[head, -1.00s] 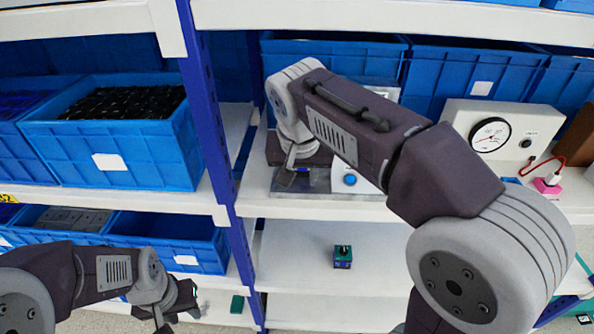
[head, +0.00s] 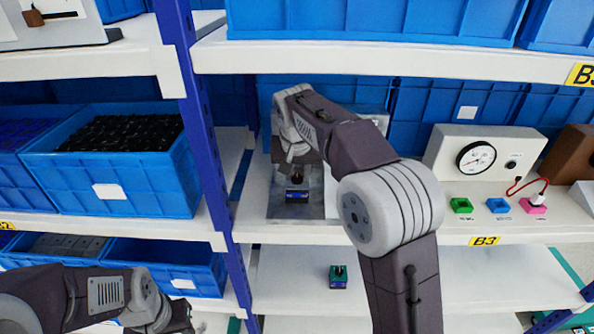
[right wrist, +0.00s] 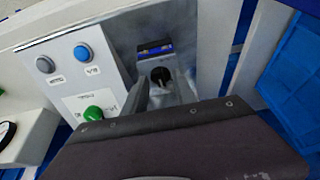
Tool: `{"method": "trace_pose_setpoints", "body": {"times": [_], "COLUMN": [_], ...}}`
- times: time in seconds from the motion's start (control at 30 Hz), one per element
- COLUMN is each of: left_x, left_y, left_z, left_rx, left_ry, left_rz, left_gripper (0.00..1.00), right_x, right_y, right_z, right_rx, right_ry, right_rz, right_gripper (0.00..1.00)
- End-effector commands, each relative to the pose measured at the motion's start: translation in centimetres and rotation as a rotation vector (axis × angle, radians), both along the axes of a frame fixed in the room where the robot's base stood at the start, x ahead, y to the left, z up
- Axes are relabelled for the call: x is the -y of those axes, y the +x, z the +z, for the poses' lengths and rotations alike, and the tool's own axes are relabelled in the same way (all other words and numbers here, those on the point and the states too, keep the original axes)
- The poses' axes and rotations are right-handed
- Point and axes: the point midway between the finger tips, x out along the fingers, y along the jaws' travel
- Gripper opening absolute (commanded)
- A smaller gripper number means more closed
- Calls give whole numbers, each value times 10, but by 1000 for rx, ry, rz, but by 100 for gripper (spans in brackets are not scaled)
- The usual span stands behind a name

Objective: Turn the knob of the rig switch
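The rig switch (head: 297,194) is a small dark and blue block on a metal plate on the middle shelf. In the right wrist view its blue-edged body (right wrist: 155,49) and round black knob (right wrist: 161,76) show at the top centre. My right gripper (head: 297,160) is directly above the switch in the head view. In the right wrist view its two grey fingers (right wrist: 163,92) are apart with the knob between their tips; contact cannot be told. My left gripper (head: 183,318) is low at the left, away from the switch, and its fingers are unclear.
Beside the switch, a white panel (right wrist: 75,82) carries grey and blue buttons and a green knob. A similar small block (head: 338,277) stands on the shelf below. A gauge box (head: 485,158) is at right. A blue upright (head: 200,130) stands close on the left.

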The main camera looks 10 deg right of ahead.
Motion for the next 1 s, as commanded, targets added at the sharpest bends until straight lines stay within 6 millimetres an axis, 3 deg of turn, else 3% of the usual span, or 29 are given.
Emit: {"method": "trace_pose_setpoints", "body": {"times": [0.13, 0.27, 0.67, 1.0], "left_x": [0, 0, 0, 0], "left_y": [0, 0, 0, 0], "left_z": [0, 0, 6, 34], "left_rx": [0, 0, 0, 0], "left_ry": [0, 0, 0, 0], "left_rz": [0, 0, 0, 0], "left_gripper": [36, 36, 36, 36], "right_x": [0, 0, -2, -6], "right_y": [0, 0, 0, 2], "right_z": [0, 0, 2, 5], "right_rx": [0, 0, -2, -4], "right_ry": [0, 0, 0, -1], "right_rz": [0, 0, -39, -276], "right_gripper": [33, 0, 0, 0]}}
